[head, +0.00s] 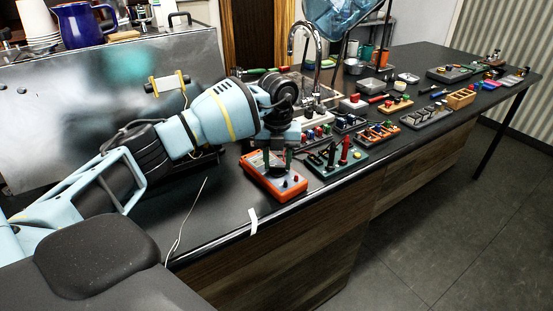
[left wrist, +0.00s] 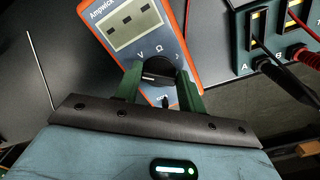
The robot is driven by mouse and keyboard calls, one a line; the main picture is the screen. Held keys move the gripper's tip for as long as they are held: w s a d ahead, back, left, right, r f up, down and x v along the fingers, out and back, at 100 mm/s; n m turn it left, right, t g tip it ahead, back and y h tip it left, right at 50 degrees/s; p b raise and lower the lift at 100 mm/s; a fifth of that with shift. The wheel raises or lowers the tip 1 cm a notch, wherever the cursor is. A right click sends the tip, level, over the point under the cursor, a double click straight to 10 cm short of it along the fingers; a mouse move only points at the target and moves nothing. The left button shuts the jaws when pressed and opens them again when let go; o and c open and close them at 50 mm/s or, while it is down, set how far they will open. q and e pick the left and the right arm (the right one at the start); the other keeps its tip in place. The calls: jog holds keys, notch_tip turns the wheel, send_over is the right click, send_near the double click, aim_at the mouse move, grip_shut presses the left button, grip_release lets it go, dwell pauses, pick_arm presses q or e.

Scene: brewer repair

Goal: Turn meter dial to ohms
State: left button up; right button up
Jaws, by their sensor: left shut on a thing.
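The orange meter (head: 272,180) lies on the dark counter below my left gripper (head: 279,158). In the left wrist view the meter (left wrist: 120,48) shows a grey face with a display (left wrist: 130,20) and the marks V, Ω and a third sign above the dial. The black dial (left wrist: 157,70) sits between the two green fingers of my left gripper (left wrist: 158,78), which are shut on it. The fingers hide the dial's sides, and I cannot tell exactly which mark it points to. My right gripper is not in view.
A teal box (head: 337,162) with red and black probes stands close to the right of the meter; it also shows in the left wrist view (left wrist: 243,62). A faucet (head: 318,62) and several small kits stand behind. A white strip (head: 253,221) hangs at the counter's front edge.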

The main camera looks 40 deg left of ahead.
aim_at(280, 166)
pick_arm(q)
jog(key=m, duration=0.2)
jog(key=shift+r+m, duration=0.1)
jog(key=shift+m, duration=0.3)
jog(key=m, duration=0.4)
jog(key=shift+d+m+p, duration=0.15)
jog(key=shift+m+p, duration=0.15)
jog(key=shift+p, duration=0.05)
jog(key=m, duration=0.3)
jog(key=shift+d+m, duration=0.1)
jog(key=shift+m, duration=0.2)
jog(key=shift+d+m, duration=0.1)
jog(key=shift+m, duration=2.1)
jog(key=o, duration=1)
jog(key=shift+r, duration=3.85)
